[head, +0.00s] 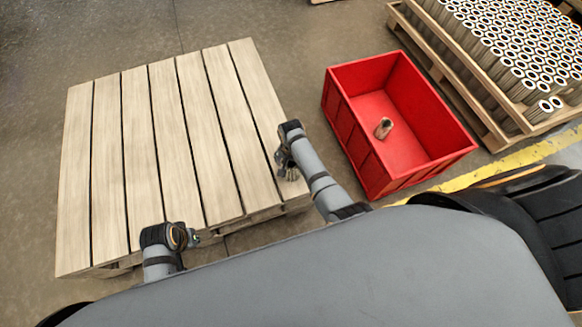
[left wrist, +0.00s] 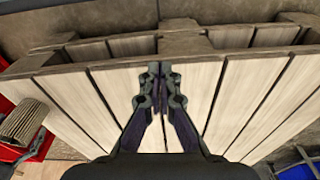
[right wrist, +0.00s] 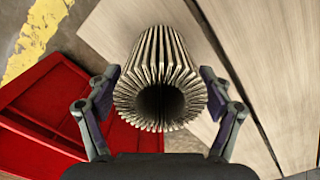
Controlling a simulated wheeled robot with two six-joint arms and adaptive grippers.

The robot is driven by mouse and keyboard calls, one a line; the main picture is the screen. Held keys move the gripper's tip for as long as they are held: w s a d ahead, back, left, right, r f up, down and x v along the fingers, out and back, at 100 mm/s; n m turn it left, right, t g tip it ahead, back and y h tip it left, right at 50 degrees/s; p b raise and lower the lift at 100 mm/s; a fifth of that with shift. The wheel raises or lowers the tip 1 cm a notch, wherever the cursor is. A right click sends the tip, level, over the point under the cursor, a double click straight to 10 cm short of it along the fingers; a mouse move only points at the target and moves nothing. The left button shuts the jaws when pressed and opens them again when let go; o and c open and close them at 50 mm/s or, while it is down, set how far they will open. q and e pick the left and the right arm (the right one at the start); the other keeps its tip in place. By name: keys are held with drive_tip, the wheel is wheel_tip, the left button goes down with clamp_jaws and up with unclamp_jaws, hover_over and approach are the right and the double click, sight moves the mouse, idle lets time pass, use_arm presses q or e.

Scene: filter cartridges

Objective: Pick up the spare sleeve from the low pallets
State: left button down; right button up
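The spare sleeve is a pale grey pleated hollow cylinder (right wrist: 160,70). In the right wrist view its open near end faces the camera, and it sits between the fingers of my right gripper (right wrist: 160,72), which lie against both sides. In the head view my right gripper (head: 287,158) and the sleeve (head: 291,173) are at the right edge of the low pallets (head: 140,130). The sleeve also shows at the left of the left wrist view (left wrist: 22,122). I cannot tell whether it touches the deck. My left gripper (left wrist: 158,72) is shut and empty, over the planks.
A red crate (head: 343,125) stands right of the pallets with a small copper-coloured cylinder (head: 383,128) inside. Behind it, another pallet (head: 470,110) carries many upright cartridges. The pallet deck is otherwise clear. A yellow line (head: 520,157) marks the floor at right.

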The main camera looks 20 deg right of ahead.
drive_tip(key=c, duration=0.7)
drive_tip(key=shift+r, duration=0.1)
